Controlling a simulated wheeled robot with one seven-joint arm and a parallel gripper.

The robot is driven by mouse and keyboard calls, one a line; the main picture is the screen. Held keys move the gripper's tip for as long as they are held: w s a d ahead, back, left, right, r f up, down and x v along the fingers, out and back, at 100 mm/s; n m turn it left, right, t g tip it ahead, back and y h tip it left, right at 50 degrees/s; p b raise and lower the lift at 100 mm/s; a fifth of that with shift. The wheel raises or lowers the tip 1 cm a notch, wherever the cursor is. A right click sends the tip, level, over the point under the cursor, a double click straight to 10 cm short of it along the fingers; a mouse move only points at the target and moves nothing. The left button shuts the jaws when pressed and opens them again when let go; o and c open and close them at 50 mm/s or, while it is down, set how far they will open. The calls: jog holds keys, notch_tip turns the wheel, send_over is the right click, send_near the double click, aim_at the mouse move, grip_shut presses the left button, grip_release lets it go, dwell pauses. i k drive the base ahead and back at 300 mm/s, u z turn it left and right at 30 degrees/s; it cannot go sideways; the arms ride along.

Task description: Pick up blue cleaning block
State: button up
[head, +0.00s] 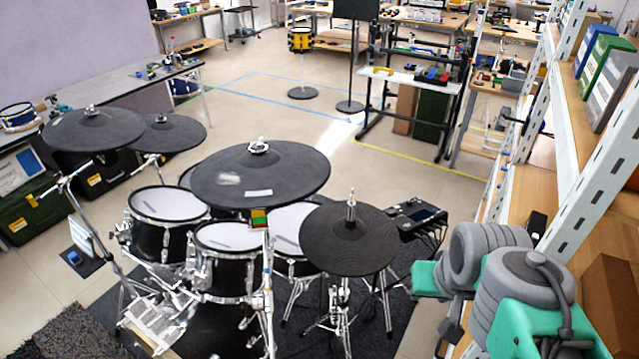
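I cannot pick out a blue cleaning block for certain. A small blue item (74,257) lies at the left, low beside the drum stand, on or near a dark pad. It is too small to identify. My gripper is not in view. Grey and teal arm links, which look like mine, fill the lower right corner.
A drum kit with dark cymbal pads (290,185) and mesh drums (168,203) fills the centre. A shelf (562,130) with blue, green and grey binders stands close on the right. A workbench (130,85) stands left. Open floor (400,195) lies behind the kit.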

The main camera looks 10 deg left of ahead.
aim_at(74, 258)
jog(key=z, duration=0.25)
jog(key=k, duration=0.95)
jog(key=u, duration=0.95)
jog(key=i, duration=0.45)
